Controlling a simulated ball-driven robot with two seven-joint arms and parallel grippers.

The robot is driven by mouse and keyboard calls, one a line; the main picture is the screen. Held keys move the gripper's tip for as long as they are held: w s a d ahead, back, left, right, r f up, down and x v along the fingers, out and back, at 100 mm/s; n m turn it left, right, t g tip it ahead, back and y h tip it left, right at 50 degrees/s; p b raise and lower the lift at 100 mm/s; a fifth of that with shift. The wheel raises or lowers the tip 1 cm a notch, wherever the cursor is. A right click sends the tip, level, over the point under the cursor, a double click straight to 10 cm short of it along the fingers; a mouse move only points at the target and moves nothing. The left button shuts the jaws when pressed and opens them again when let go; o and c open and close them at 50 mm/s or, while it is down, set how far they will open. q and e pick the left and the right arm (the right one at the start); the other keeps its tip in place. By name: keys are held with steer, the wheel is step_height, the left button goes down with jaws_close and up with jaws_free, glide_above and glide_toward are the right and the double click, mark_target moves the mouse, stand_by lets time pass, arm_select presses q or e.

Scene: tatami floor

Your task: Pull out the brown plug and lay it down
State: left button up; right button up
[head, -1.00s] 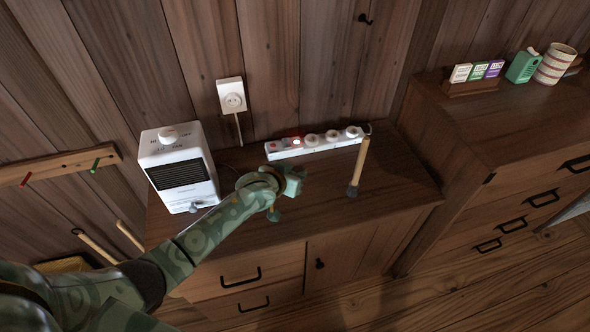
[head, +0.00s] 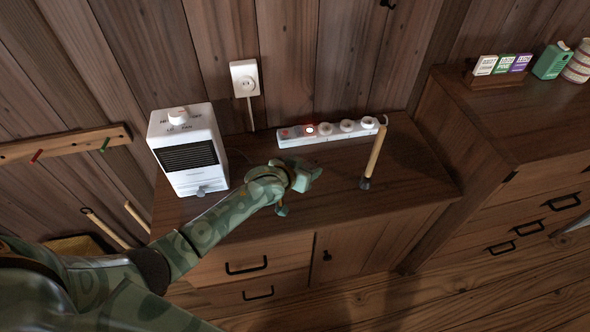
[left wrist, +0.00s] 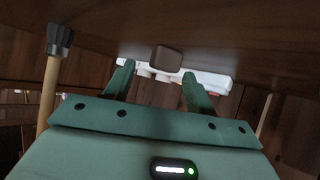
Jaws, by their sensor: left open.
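A white power strip (head: 331,131) with several round sockets and a glowing red light lies along the back of the cabinet top. A small brown block, which looks like the brown plug (left wrist: 167,58), shows in the left wrist view just beyond my fingertips, in front of the strip (left wrist: 212,79). I cannot tell whether it sits in a socket. I cannot make it out in the head view. My left gripper (head: 312,174) is above the cabinet top, short of the strip. Its fingers (left wrist: 155,82) are spread and empty. My right gripper is not in view.
A white heater (head: 188,155) stands left of my gripper. A wall socket (head: 244,77) is behind. The cabinet top (head: 420,178) is bare at the right.

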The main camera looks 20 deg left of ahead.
arm_select(q)
steer(key=p+v, duration=0.7)
steer(key=v, duration=0.9)
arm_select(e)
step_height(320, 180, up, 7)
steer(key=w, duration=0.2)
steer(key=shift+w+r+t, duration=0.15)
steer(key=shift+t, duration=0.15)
arm_select(q)
steer(key=shift+w, duration=0.1)
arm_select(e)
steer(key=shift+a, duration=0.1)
